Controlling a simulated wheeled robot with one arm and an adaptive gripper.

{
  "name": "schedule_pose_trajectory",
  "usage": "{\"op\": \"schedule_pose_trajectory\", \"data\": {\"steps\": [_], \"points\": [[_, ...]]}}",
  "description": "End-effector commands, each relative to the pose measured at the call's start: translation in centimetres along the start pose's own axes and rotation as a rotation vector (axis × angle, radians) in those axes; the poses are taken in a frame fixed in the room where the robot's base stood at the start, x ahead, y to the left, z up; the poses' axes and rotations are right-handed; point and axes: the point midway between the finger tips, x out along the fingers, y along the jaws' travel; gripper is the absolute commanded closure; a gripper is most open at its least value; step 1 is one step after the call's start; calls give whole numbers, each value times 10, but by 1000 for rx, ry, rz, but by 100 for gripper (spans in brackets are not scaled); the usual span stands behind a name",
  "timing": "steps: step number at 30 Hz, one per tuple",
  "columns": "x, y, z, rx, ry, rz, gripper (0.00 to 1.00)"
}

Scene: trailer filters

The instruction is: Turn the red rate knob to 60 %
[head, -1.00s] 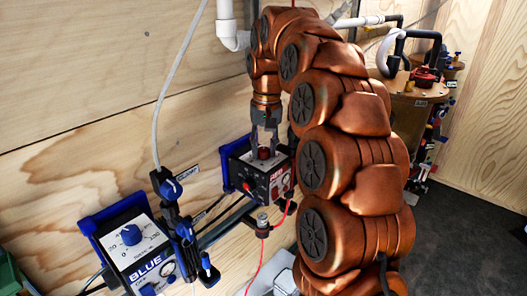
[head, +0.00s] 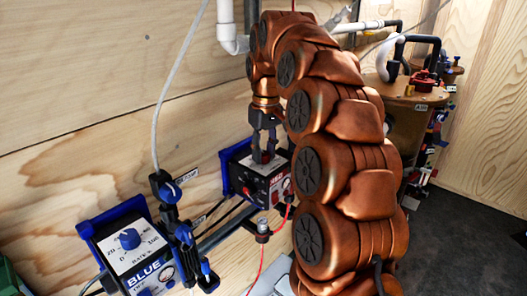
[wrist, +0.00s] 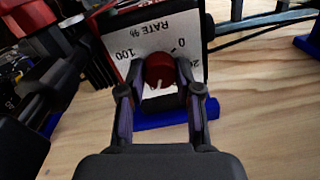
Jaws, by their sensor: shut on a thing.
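The red rate knob (wrist: 160,68) sits on the white-faced dial of the red pump box (head: 276,187). My gripper (head: 264,154) comes down on it from above, with its fingers closed on the knob's two sides. In the wrist view my gripper (wrist: 160,80) has one finger on each side of the knob. The dial face (wrist: 136,38) appears upside down there, with "RATE %", 0, 100 and part of 20 readable. A pale pointer line on the knob points down in the picture, slightly left. The other marks are hidden by the fingers and knob.
The blue pump box (head: 146,266) with its blue knob (head: 130,238) stands at lower left. A valve stand (head: 170,190) with tubing is between the boxes. A small fitting with a red wire (head: 263,228) is close in front. A brown drum (head: 410,95) stands at right.

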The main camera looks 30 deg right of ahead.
Motion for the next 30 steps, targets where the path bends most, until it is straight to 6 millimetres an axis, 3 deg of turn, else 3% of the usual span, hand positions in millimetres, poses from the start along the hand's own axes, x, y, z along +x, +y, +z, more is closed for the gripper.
{"op": "schedule_pose_trajectory", "data": {"steps": [9, 10, 17, 30], "points": [[1, 0, 1, -1, -4, -1, 100], [1, 0, 1, -1, -4, -1, 64], [0, 0, 0, 0, -2, 0, 41], [0, 0, 0, 0, -1, 0, 41]]}}
